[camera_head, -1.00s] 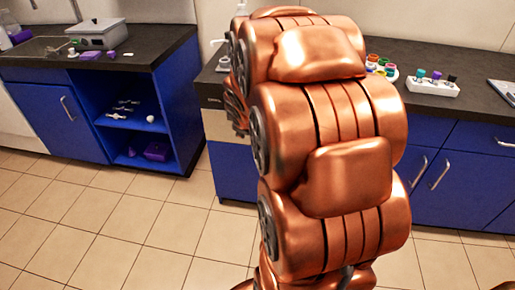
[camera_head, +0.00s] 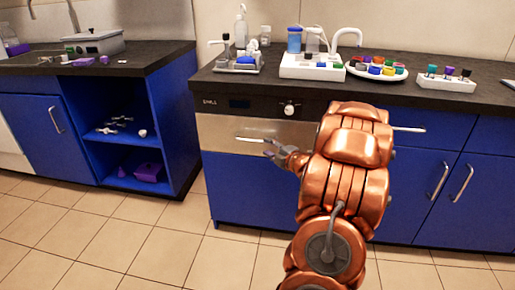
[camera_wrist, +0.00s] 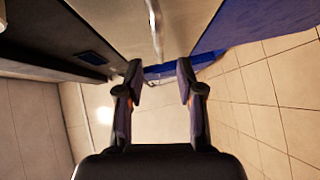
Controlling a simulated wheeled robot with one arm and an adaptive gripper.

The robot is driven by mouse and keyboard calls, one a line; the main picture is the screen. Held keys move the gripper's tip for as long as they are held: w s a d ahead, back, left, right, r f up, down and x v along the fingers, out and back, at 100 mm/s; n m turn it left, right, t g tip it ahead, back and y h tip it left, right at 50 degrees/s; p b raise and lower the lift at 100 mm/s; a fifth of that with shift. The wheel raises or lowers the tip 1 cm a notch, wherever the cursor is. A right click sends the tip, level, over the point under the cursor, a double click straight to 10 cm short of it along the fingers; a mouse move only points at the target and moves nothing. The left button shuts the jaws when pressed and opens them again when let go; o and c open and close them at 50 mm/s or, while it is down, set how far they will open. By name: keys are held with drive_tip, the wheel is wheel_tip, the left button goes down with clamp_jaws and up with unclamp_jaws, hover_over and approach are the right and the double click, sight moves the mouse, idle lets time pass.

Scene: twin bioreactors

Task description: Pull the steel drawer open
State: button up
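The steel drawer (camera_head: 222,134) is a brushed metal front under the black panel of the middle counter unit. It looks closed, flush with the unit. Its bar handle (camera_head: 262,140) runs horizontally, its right part close to my gripper. My gripper (camera_head: 274,152) is in front of the drawer, at about handle height. In the wrist view my gripper (camera_wrist: 158,82) has its two fingers apart with nothing between them. The handle (camera_wrist: 156,32) shows beyond the fingertips, roughly in line with the gap. My arm hides the right part of the drawer.
A black panel with a knob (camera_head: 289,108) sits above the drawer and a blue cabinet front (camera_head: 245,190) below. The countertop holds a white rack (camera_head: 310,68) and a round tray of colored caps (camera_head: 378,71). An open blue shelf (camera_head: 115,140) stands left. The tiled floor is clear.

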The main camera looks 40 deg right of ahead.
sight(257, 141)
drive_tip(key=shift+b+x, duration=0.6)
drive_tip(key=shift+x, duration=3.2)
clamp_jaws()
